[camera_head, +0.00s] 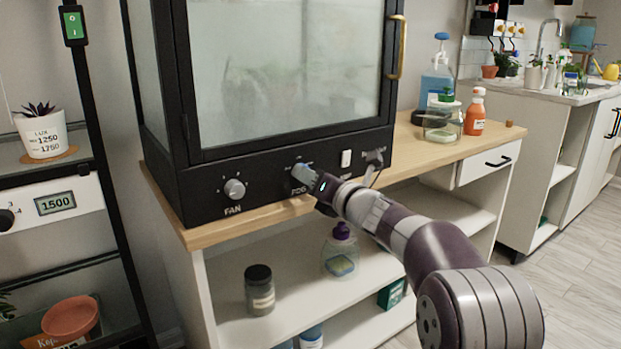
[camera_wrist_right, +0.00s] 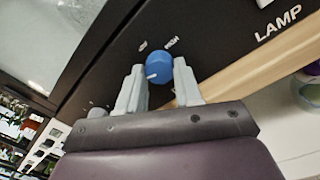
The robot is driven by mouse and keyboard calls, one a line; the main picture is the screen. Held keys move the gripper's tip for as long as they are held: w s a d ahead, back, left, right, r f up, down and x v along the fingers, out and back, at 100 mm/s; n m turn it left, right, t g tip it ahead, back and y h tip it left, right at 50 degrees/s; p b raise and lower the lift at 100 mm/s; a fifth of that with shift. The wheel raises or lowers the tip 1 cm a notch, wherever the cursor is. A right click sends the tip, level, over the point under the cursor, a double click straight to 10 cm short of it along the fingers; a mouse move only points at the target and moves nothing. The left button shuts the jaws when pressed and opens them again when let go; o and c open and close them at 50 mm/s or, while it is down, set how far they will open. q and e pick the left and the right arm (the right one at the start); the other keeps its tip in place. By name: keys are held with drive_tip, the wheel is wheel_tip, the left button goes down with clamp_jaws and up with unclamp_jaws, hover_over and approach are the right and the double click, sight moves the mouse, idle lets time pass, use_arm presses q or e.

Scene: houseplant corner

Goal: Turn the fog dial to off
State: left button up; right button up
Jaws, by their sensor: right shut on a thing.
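The fog dial (camera_wrist_right: 159,67) is a blue knob on the black front panel of the cabinet (camera_head: 270,172). In the right wrist view it sits between the two light grey fingers of my right gripper (camera_wrist_right: 160,88), which is shut on it. A short white mark shows on the knob's lower left. A "HIGH" label is beside the knob, and another small label near it is too small to read. In the head view my right gripper (camera_head: 304,174) covers the dial, with the "FOG" lettering just below. My left gripper is not in view.
The fan dial (camera_head: 234,188) is left of the fog dial. A white switch (camera_head: 346,158) and another control (camera_head: 375,157) are to the right. Bottles stand on the wooden top (camera_head: 407,150) at right. A jar (camera_head: 259,290) and a purple-capped bottle (camera_head: 341,252) stand on the shelf below.

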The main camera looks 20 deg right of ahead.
drive_tip(key=o, duration=1)
drive_tip(key=shift+o, duration=0.2)
drive_tip(key=p+v, duration=0.2)
drive_tip(key=v, duration=1)
drive_tip(key=shift+s+p, duration=0.3)
drive_tip(key=shift+s, duration=0.05)
drive_tip(key=shift+d+f, duration=0.1)
